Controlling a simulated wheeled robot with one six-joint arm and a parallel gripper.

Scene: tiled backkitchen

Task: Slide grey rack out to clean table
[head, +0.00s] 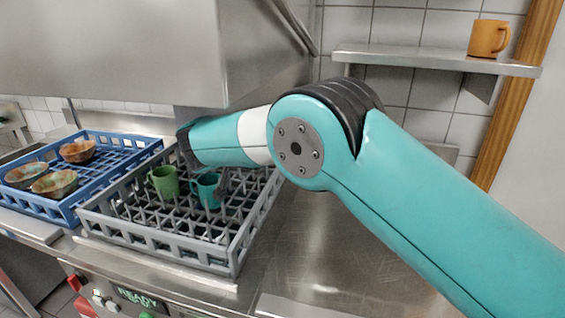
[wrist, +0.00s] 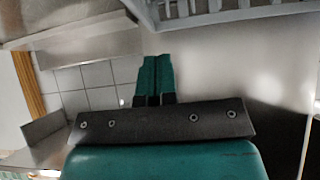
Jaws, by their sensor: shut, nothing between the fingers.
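The grey rack (head: 152,240) sits on steel below the raised metal hood, its open grid facing up. A green mug (head: 164,181) and a teal mug (head: 208,190) stand inside it. The clean table (head: 318,245) appears to be the bare steel surface to the rack's right. My arm reaches in from the right over the rack's back part, and its wrist hides some of the rack. In the wrist view my gripper (wrist: 154,60) is shut and empty, fingers together. The grey rack's edge (wrist: 215,14) shows along the top there, apart from the fingertips in the picture.
A blue rack (head: 62,213) with several bowls stands close to the left of the grey rack. The hood (head: 150,55) hangs above. An orange mug (head: 488,38) is on a wall shelf (head: 430,60) at upper right. A control panel (head: 130,297) is below the rack's front.

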